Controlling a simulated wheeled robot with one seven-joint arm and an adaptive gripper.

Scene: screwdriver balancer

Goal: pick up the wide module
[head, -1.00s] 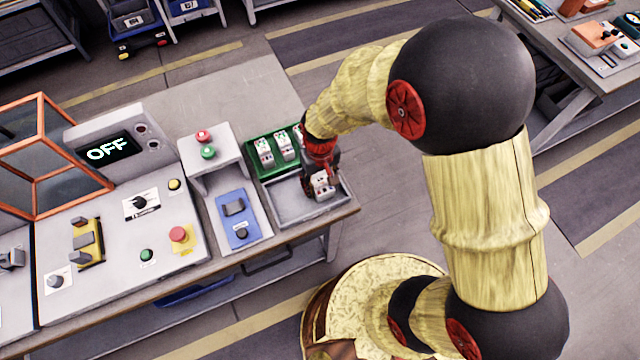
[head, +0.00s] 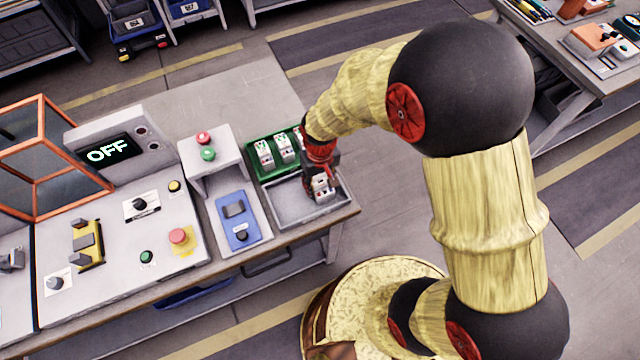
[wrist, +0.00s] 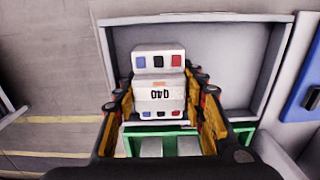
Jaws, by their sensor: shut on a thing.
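The wide module (wrist: 158,88) is a white block with a dark printed label, and blue, dark and red squares at its ends. My gripper (wrist: 160,100) is shut on it, with one finger along each side in the wrist view. In the head view the module (head: 323,188) hangs below my gripper (head: 320,175), over the grey tray (head: 290,215). I cannot tell how far it is above the tray floor. My wrist hides part of it.
A green tray (head: 262,172) with several white modules (head: 284,148) stands behind the grey tray. To the left are a blue switch box (head: 238,220), a stand with red and green buttons (head: 208,150), and a control panel reading OFF (head: 108,150).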

